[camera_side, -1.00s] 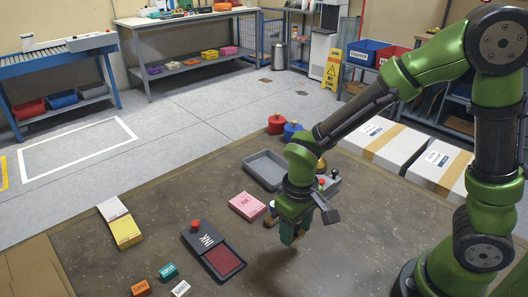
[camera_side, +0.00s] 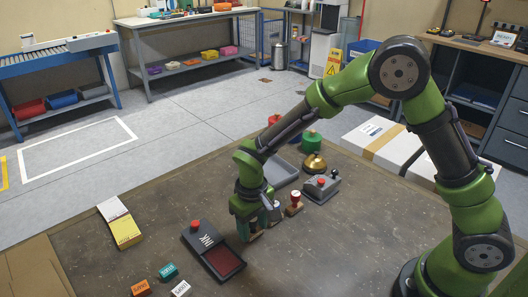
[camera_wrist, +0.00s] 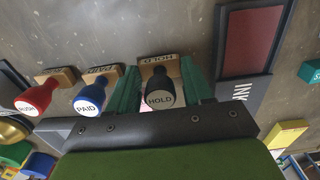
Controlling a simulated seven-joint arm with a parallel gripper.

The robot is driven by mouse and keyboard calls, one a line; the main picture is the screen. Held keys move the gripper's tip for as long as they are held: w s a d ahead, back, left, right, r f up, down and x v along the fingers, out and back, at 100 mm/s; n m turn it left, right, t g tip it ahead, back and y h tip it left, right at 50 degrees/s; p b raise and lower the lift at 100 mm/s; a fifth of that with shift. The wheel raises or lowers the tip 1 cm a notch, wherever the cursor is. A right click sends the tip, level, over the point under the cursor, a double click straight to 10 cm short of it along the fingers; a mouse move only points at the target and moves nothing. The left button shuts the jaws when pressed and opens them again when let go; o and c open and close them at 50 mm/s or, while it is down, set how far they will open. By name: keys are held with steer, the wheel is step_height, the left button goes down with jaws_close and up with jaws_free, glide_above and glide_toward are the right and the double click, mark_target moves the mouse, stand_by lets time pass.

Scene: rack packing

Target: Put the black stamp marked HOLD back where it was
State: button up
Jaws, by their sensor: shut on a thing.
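The black stamp marked HOLD (camera_wrist: 160,99) stands between the two green fingers of my gripper (camera_wrist: 160,84) in the wrist view. My gripper is shut on it, and its wooden base (camera_wrist: 163,66) shows beyond the handle. In the side view my gripper (camera_side: 250,232) is low over the table, right of the ink pad, and mostly hides the stamp. I cannot tell whether the base touches the table. The blue PAID stamp (camera_wrist: 90,98) and red RUSH stamp (camera_wrist: 37,98) stand in a row to its left in the wrist view.
The open ink pad (camera_side: 220,260) lies close by on the left in the side view. A grey tray (camera_side: 283,172), brass bell (camera_side: 314,163) and grey device with a red knob (camera_side: 321,187) stand behind and right. The table's front middle is clear.

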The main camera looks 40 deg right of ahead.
steer(key=o, duration=0.8)
steer(key=shift+f, duration=0.15)
steer(key=shift+o, duration=0.2)
step_height(320, 180, up, 11)
steer(key=shift+d+r, duration=0.15)
steer(key=shift+r, duration=0.6)
steer(key=s+d+r+m+t+y, duration=0.1)
steer(key=s+d+r+m+t, duration=0.1)
steer(key=s+d+r, duration=0.3)
steer(key=s+d+r+m+t+y, duration=0.1)
steer(key=s+d+r+t, duration=0.4)
steer(key=s, duration=0.6)
steer(key=shift+d+r+m, duration=0.4)
steer(key=shift+d+m, duration=0.1)
steer(key=shift+d, duration=0.45)
